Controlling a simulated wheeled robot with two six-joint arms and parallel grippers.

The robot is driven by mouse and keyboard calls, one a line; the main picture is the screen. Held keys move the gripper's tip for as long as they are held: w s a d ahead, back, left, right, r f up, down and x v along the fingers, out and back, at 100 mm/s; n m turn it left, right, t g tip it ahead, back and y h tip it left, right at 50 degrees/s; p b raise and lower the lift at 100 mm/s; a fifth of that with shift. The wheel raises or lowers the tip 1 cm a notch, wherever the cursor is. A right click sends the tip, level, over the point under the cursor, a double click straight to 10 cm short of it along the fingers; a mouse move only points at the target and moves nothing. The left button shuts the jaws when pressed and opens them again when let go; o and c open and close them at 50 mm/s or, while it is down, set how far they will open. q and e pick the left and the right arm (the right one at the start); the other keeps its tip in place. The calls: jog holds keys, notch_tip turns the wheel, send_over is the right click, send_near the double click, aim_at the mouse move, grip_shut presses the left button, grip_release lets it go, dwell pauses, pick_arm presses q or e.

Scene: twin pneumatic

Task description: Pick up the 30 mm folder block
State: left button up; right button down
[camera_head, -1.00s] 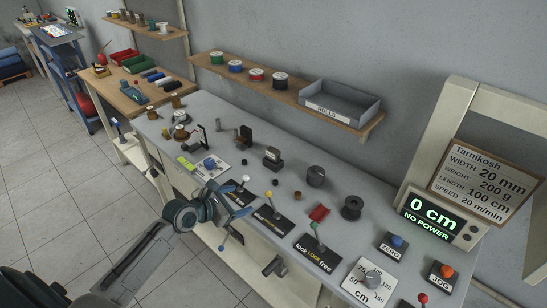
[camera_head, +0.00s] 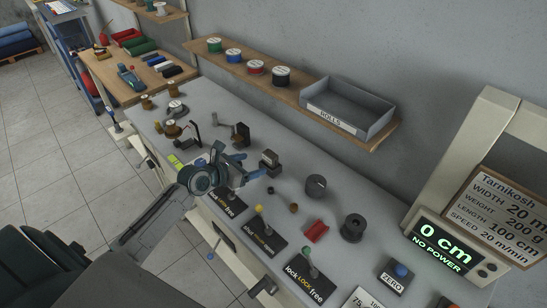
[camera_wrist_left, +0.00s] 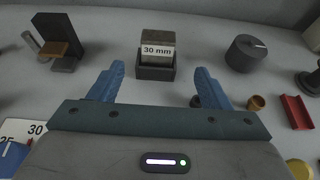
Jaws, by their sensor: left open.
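The 30 mm folder block (camera_wrist_left: 158,52) is a dark block with a pale label reading "30 mm" in the left wrist view. It sits in a dark holder on the grey bench, and also shows in the head view (camera_head: 270,158). My left gripper (camera_wrist_left: 156,80) is open, its blue fingers pointing toward the block, one to each side in the picture. The block lies beyond the fingertips and nothing is between them. In the head view my left gripper (camera_head: 254,172) is just left of and in front of the block. My right gripper is not in view.
A dark knob (camera_head: 316,186), a red piece (camera_head: 316,230) and a black spool (camera_head: 353,227) stand to the right on the bench. A dark upright stand (camera_head: 241,135) is to the left. A shelf with spools and a "ROLLS" tray (camera_head: 345,108) runs behind.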

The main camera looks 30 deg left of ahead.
aim_at(267, 158)
pick_arm(q)
jog(key=x, duration=0.4)
jog(key=shift+w+d, duration=0.2)
jog(key=shift+w, duration=0.05)
jog(key=shift+w+d+f+p, duration=0.15)
jog(key=shift+w+p, duration=0.25)
jog(key=shift+w, duration=0.2)
jog(key=x, duration=0.3)
jog(key=shift+w+p, duration=0.2)
jog(key=shift+p, duration=0.2)
jog(key=shift+w+f, duration=0.35)
jog(key=shift+w, duration=0.1)
jog(key=shift+r, duration=0.1)
jog(key=c, duration=1.2)
